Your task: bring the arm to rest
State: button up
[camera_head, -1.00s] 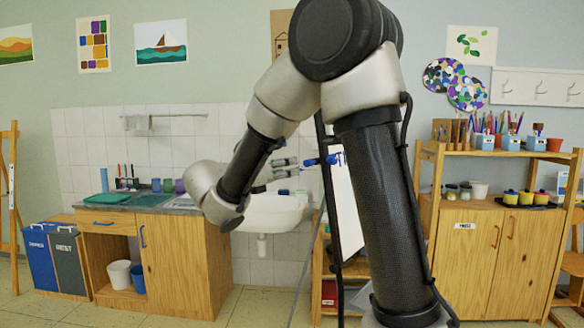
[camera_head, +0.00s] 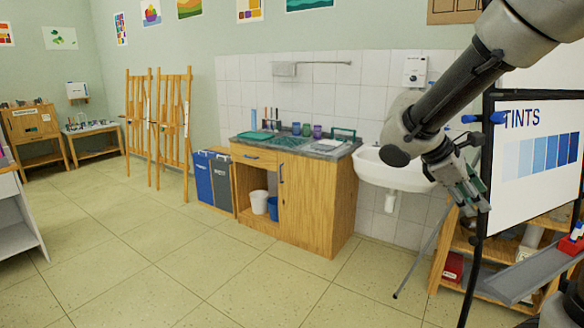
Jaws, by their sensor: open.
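My arm reaches in from the upper right of the head view, bent down at the wrist. My gripper (camera_head: 468,190) is at its end, in front of the right side of the white sink (camera_head: 388,172) and left of the whiteboard. Its fingers are spread and nothing shows between them. Part of the arm is cut off by the right edge of the picture.
A whiteboard (camera_head: 541,190) marked TINTS on a black frame stands close right of my gripper. A wooden sink cabinet (camera_head: 318,205) and blue and grey bins (camera_head: 214,180) stand along the wall. Wooden easels (camera_head: 173,125) stand farther left. The tiled floor (camera_head: 170,265) is widely clear.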

jog(key=s+a+r+m+t+y, duration=0.1)
jog(key=s+m+t+y, duration=0.1)
jog(key=s+m+y, duration=0.2)
jog(key=s+a+r+m+t+y, duration=0.1)
jog(key=s+a+m+t+y, duration=0.1)
jog(key=s+m+y, duration=0.3)
jog(key=s+m, duration=0.3)
jog(key=s, duration=0.2)
jog(key=shift+s+a, duration=0.3)
jog(key=shift+s, duration=0.1)
